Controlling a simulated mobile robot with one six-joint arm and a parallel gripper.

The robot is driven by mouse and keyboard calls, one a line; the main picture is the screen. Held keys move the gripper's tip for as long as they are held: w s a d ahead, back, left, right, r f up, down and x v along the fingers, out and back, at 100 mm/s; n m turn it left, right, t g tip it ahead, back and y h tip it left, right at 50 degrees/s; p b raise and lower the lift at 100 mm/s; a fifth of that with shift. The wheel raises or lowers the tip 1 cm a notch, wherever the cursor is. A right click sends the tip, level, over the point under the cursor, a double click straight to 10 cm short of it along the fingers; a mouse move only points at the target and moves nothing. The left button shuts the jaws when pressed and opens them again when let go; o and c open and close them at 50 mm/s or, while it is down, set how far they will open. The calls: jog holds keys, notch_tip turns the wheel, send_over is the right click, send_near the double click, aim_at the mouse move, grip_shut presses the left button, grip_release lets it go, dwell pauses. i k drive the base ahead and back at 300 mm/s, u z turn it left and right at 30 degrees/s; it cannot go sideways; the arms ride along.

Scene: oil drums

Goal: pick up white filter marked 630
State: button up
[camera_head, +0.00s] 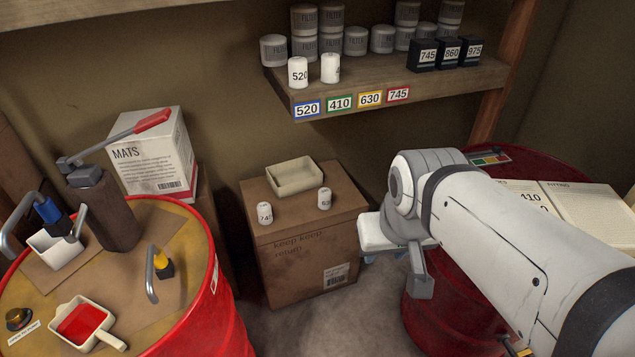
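A small white filter (324,198) stands upright on the right side of a cardboard box top. Its number is turned partly away; it seems to begin with 63. A second white filter marked 745 (265,213) stands to its left on the same box. My gripper (396,270) hangs to the right of the box, apart from both filters. One grey finger shows clearly; the rest is mostly hidden by my own wrist, so its opening cannot be made out. I see nothing held in it.
The cardboard box (308,258) also bears an empty beige tray (295,188) behind the filters. A shelf (450,82) above holds white, grey and black filters over number labels. Red drums stand left (195,335) and right (425,310), the left one cluttered with tools.

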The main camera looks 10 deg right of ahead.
aim_at(324, 193)
jog(key=u, duration=0.35)
jog(key=i, duration=0.9)
jog(key=u, duration=0.1)
